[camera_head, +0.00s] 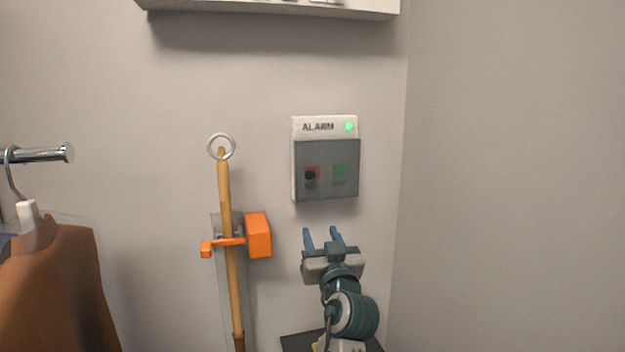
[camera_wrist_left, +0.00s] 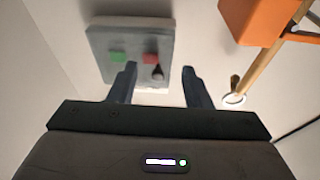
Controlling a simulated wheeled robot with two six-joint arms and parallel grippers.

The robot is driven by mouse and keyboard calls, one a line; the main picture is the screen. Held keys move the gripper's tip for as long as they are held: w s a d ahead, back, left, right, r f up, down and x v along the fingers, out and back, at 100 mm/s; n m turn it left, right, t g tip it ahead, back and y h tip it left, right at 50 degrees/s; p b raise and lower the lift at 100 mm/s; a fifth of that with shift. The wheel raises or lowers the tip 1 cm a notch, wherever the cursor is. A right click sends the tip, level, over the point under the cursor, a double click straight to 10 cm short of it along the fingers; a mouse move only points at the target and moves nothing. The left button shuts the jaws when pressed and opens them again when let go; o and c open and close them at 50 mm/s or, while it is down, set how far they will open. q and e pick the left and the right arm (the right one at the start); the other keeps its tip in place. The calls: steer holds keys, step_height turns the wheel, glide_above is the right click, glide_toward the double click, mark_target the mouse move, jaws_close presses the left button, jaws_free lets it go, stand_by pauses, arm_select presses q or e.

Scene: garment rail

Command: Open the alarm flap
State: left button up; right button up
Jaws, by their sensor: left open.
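The alarm box (camera_head: 324,122) is mounted on the back wall, with the word ALARM and a lit green light on its top strip. Its grey see-through flap (camera_head: 326,184) is down over a red and a green button. My left gripper (camera_head: 322,230) is open and empty, below the box and apart from it, fingers pointing up. In the left wrist view the flap (camera_wrist_left: 128,40) lies beyond the open fingers (camera_wrist_left: 158,75), mostly left of their middle, with a dark knob by the red button. My right gripper is not in view.
A wooden pole (camera_head: 234,290) with a ring top stands left of the box in an orange clamp (camera_head: 258,235). A rail (camera_head: 40,155) with a brown garment (camera_head: 50,290) is at far left. A white shelf (camera_head: 270,10) is above. The side wall is close on the right.

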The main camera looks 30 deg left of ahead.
arm_select(q)
steer(key=n+y, duration=0.1)
steer(key=y, duration=0.1)
glide_toward(311, 176)
steer(key=p+x, duration=0.5)
steer(key=x, duration=0.3)
steer(key=shift+r, duration=0.2)
steer(key=shift+w+a+r+p, duration=0.1)
steer(key=shift+w+a+p, duration=0.2)
steer(key=shift+a+p, duration=0.1)
steer(key=shift+c, duration=0.8)
jaws_close()
